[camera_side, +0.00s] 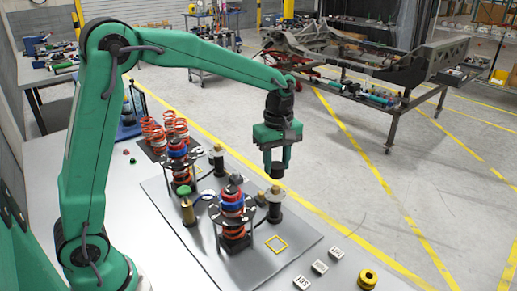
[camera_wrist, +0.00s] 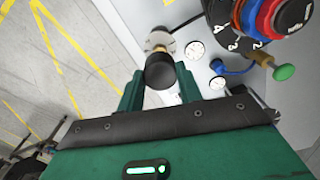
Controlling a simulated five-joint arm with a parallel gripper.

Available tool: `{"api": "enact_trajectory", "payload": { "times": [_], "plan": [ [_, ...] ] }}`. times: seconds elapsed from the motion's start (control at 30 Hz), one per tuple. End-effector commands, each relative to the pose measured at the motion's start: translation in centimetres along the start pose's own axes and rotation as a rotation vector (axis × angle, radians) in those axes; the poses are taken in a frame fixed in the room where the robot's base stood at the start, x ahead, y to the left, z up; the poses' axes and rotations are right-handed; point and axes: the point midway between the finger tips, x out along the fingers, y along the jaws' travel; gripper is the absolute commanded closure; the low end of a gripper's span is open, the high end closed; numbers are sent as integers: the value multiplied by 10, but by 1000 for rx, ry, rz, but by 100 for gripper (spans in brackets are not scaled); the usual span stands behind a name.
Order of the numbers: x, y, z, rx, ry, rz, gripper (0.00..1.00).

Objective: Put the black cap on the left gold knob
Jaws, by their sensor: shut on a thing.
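My gripper (camera_side: 277,160) points down at the right part of the fixture plate and is shut on the black cap (camera_side: 277,171). The wrist view shows the cap (camera_wrist: 160,72) between the two green fingers. Just below the cap in the side view is a gold knob (camera_side: 274,191) on a dark post, with a small gap apparent. In the wrist view some gold (camera_wrist: 166,48) shows past the cap's edge, and the cap hides the rest. Another gold knob (camera_side: 187,211) carries a green cap (camera_side: 183,190). A third gold-topped post (camera_side: 218,150) stands farther back.
A spring unit (camera_side: 233,205) with red and blue rings stands left of my gripper, and a similar one (camera_side: 179,160) stands behind it. Red springs (camera_side: 165,130) stand at the back.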

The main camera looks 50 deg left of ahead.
Motion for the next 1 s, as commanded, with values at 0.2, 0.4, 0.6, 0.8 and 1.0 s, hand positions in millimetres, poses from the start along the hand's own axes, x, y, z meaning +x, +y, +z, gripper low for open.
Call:
{"api": "enact_trajectory", "payload": {
  "times": [0.2,0.4,0.6,0.8,1.0],
  "plan": [
    [14,0,0,0,0,-1,86],
    [24,0,0,0,0,-1,86],
    [26,0,0,0,0,-1,86],
    [26,0,0,0,0,0,86],
    [26,0,0,0,0,0,86]
  ]
}}
